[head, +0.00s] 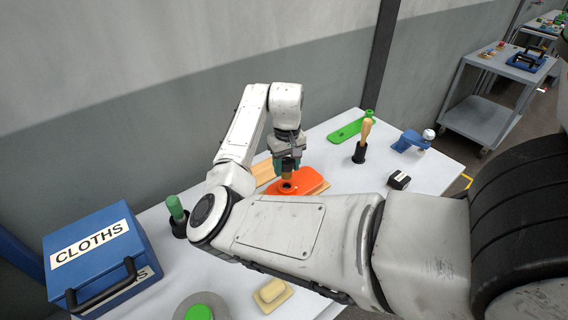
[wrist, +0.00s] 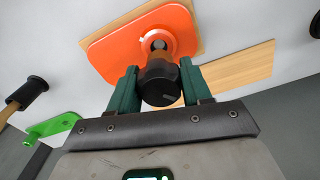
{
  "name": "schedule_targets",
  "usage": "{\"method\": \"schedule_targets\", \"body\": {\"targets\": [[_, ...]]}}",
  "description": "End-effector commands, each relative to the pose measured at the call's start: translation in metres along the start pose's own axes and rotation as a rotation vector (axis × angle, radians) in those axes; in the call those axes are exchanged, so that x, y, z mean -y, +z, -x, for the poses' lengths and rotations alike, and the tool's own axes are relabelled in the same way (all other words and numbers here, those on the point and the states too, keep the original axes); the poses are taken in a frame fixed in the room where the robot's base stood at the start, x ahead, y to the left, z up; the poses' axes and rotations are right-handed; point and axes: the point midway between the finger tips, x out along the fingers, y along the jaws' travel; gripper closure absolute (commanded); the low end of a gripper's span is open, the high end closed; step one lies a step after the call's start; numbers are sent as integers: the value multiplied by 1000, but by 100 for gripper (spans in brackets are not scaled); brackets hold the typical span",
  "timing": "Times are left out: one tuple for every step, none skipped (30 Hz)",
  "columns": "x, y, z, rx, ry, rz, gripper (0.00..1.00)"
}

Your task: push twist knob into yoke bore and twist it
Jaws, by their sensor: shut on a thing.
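My gripper (head: 287,160) points down over the orange yoke (head: 308,179) on the table. Its green fingers, also in the wrist view (wrist: 155,88), are shut on the twist knob (wrist: 161,84), which has a dark round head and a brown body. In the head view only a brown part of the knob (head: 287,177) shows below the fingers. The orange yoke (wrist: 112,50) has a raised round boss around its bore. The knob's tip points at the bore and overlaps it in the wrist view; I cannot tell how deep it sits.
A pale wooden board (head: 265,172) lies by the yoke. A green plate (head: 345,132), a wooden-handled tool (head: 366,132), a blue fixture (head: 409,141) and a small black block (head: 399,180) stand right. A green-handled tool (head: 176,208) and blue CLOTHS box (head: 100,255) stand left.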

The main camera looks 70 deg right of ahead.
Motion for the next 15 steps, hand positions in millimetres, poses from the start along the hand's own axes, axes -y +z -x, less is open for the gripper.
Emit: {"method": "schedule_targets", "body": {"targets": [[0, 0, 1, 0, 1, 0, 85], [0, 0, 1, 0, 1, 1, 85], [0, 0, 2, 1, 1, 1, 85], [0, 1, 2, 2, 2, 1, 85], [-1, 1, 3, 2, 2, 1, 85], [-1, 1, 3, 3, 2, 2, 85], [0, 1, -2, 2, 1, 2, 85], [0, 1, -6, 2, 1, 2, 85], [0, 1, -9, 2, 2, 2, 85], [0, 1, -11, 2, 3, 2, 85], [0, 1, -14, 2, 2, 2, 85], [0, 1, -16, 2, 2, 2, 85], [0, 1, -18, 1, 1, 3, 85], [0, 1, -20, 1, 1, 2, 85], [0, 1, -22, 1, 2, 2, 85]]}}
